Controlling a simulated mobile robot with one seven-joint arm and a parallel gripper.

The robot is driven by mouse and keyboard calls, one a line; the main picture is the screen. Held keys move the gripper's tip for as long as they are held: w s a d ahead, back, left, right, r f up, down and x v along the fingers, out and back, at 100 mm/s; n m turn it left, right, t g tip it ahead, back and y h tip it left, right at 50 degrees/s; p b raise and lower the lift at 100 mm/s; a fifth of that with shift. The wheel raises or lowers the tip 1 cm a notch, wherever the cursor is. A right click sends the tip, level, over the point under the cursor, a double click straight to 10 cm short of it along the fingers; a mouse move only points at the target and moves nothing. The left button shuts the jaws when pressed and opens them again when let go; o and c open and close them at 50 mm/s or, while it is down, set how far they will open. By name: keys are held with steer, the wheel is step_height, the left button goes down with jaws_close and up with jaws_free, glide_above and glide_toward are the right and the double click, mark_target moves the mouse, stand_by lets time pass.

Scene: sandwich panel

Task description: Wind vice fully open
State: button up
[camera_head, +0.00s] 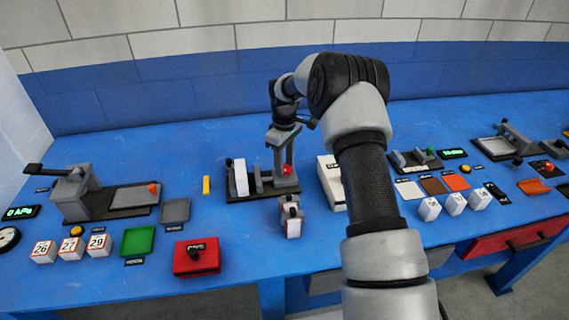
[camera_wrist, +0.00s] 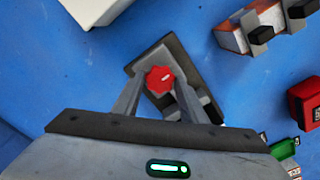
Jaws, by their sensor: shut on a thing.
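The vice has a dark base (camera_head: 250,195), a tall white upright plate (camera_head: 241,178) at its left and a smaller grey upright (camera_head: 258,181) beside it. A red knob (camera_head: 287,170) is at its right end. My gripper (camera_head: 283,163) reaches down onto this end from above. In the wrist view the red knob (camera_wrist: 159,80) lies between the two fingers of my gripper (camera_wrist: 160,88), which are shut on it. Part of the dark vice base (camera_wrist: 184,62) shows behind the fingers. The fingers hide much of the vice there, so the jaw gap is unclear.
A white box (camera_head: 331,182) is close on the right. A red box (camera_head: 196,257) and green tray (camera_head: 138,241) are front left. A lever press (camera_head: 74,194) stands far left.

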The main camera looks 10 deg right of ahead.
steer(key=shift+r, duration=0.1)
steer(key=o, duration=1.1)
steer(key=shift+c, duration=0.2)
step_height(320, 180, up, 17)
steer(key=p, duration=0.1)
steer(key=shift+r, duration=0.2)
steer(key=s+r+m+t+p, duration=0.3)
steer(key=s+r+m+p, duration=0.15)
steer(key=s+r, duration=1.45)
steer(key=s+m+t+p, duration=0.2)
steer(key=s+m+p, duration=0.1)
steer(key=s, duration=1.6)
steer(key=shift+m+t, duration=0.3)
steer(key=shift+m, duration=0.55)
